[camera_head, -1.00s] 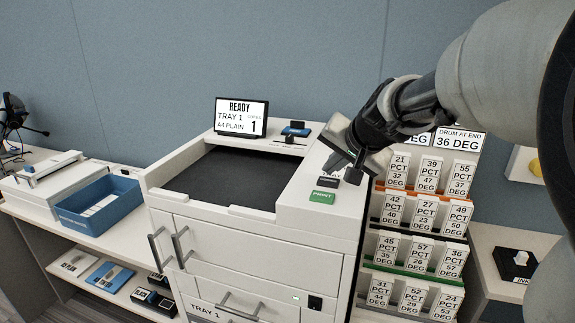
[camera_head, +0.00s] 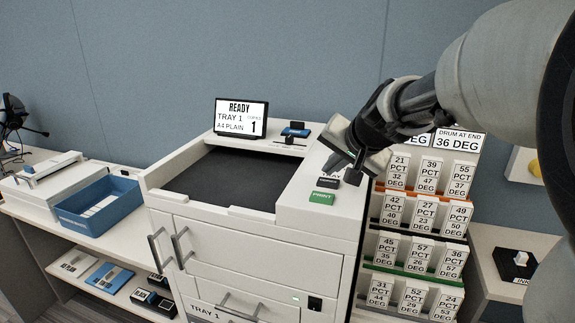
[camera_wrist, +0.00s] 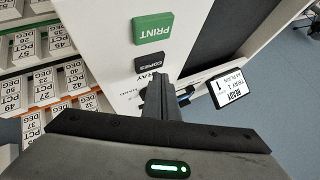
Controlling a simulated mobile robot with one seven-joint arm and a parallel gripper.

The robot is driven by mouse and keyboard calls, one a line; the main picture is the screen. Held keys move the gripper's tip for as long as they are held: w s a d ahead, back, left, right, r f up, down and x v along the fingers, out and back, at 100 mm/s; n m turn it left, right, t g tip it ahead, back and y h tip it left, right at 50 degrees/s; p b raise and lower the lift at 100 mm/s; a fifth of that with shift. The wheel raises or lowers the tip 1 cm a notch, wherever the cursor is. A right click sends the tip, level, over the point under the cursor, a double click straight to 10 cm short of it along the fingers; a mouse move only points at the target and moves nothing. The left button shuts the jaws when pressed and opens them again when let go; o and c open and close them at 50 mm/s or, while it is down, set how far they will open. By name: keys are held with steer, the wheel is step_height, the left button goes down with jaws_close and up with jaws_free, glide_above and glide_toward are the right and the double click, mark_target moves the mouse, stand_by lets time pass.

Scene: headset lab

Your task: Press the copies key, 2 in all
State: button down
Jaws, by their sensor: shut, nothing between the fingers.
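The black copies key (camera_head: 328,181) is on the right top panel of the white printer (camera_head: 255,240), behind the green print key (camera_head: 322,197). In the wrist view the copies key (camera_wrist: 152,63) shows its label. My gripper (camera_head: 337,163) is shut and empty, pointing down over the panel. In the wrist view its fingertips (camera_wrist: 160,78) appear right beside the copies key; I cannot tell whether they touch it. The printer's screen (camera_head: 241,117) reads READY, TRAY 1, A4 PLAIN, copies 1.
A tray label beside the copies key is partly hidden by my fingers in the wrist view. A rack of number cards (camera_head: 412,235) stands right of the printer. A blue bin (camera_head: 97,206) is on the left counter. A dark recess (camera_head: 225,180) lies left of the keys.

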mark_target(331, 184)
steer(key=shift+f, duration=0.15)
stand_by(0.7)
steer(key=shift+f+b, duration=0.25)
steer(key=shift+b, duration=0.25)
steer(key=shift+f+b, duration=0.5)
steer(key=shift+b, duration=0.05)
stand_by(0.3)
steer(key=shift+r, duration=0.1)
steer(key=shift+r+p, duration=0.65)
steer(key=shift+r, duration=0.1)
step_height(331, 184, up, 5)
steer(key=p, duration=0.4)
steer(key=shift+r, duration=0.1)
stand_by(2.6)
